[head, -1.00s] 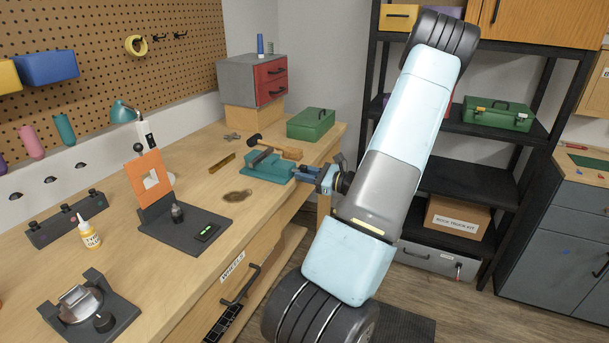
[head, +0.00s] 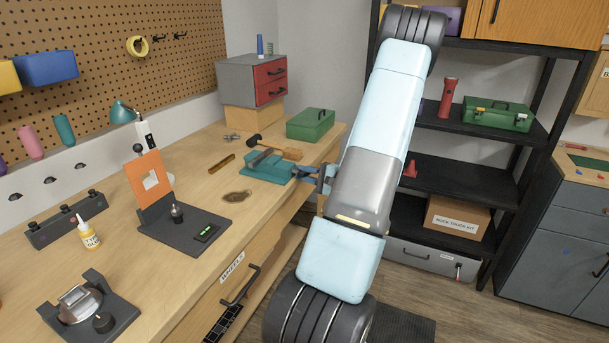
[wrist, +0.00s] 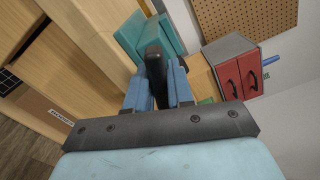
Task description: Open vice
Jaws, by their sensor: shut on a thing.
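The teal vice (head: 267,167) stands at the far right edge of the workbench, with its screw end facing the front. It also shows in the wrist view (wrist: 145,38), straight ahead of my gripper. My gripper (wrist: 156,78) has its blue fingers shut on the dark vice handle (wrist: 154,62), which lies between them. In the head view my gripper (head: 305,174) is at the vice's front end, and my arm hides part of it. I cannot tell how wide the vice jaws stand.
A hammer (head: 285,152) lies just behind the vice, and a green toolbox (head: 311,124) stands beyond it. A brass bar (head: 222,163) lies left of the vice. A grey cabinet with red drawers (head: 271,80) is at the back. A black shelf (head: 460,183) stands behind my arm.

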